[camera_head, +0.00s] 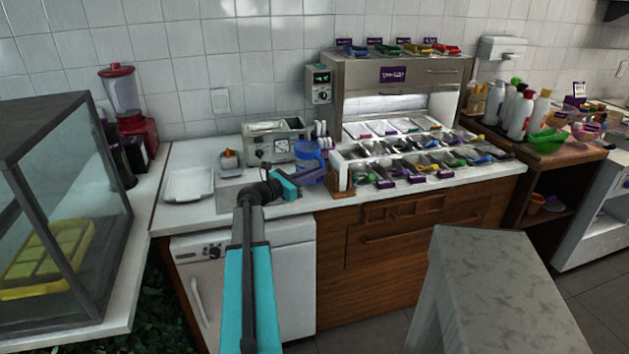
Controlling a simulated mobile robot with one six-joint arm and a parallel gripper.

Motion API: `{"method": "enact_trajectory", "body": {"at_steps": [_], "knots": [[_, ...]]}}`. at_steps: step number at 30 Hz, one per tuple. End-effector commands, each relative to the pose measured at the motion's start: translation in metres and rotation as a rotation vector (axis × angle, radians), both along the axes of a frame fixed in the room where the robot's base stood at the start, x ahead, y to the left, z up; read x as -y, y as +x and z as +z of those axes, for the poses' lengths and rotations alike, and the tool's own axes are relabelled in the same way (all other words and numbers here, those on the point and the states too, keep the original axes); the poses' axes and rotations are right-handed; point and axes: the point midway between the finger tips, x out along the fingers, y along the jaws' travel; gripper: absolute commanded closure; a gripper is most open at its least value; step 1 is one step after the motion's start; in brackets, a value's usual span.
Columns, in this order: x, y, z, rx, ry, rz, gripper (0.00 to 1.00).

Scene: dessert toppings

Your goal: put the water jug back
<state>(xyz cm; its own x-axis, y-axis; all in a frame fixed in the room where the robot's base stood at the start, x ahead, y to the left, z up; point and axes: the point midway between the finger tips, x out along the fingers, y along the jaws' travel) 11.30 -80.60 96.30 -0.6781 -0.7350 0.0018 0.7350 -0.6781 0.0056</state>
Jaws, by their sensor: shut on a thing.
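The water jug (308,153) is blue and see-through. The fingertips are small and partly hidden against the jug. I cannot tell whether the jug's base touches the counter (228,192).
A grey metal machine with a dial (273,144) stands behind the jug to the left. A white tray (189,184) lies at the left. The topping station (342,172) is close on the right. A grey-topped table (490,270) stands in front right.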

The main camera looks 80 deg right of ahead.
Motion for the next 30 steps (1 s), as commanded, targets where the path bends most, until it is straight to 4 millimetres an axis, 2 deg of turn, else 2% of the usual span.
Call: {"method": "enact_trajectory", "body": {"at_steps": [11,25,26,27,28,30], "knots": [[0.000,0.000,-0.025,-0.003,-0.003,0.000,1.00],[0.000,0.001,-0.030,-0.002,-0.004,0.000,1.00],[0.000,0.001,-0.031,-0.001,0.001,0.001,0.81],[0.000,0.001,-0.031,-0.001,0.001,0.001,0.74],[0.000,0.001,-0.031,-0.001,0.001,0.001,0.69],[0.000,0.001,-0.031,-0.001,0.001,0.001,0.67]]}}
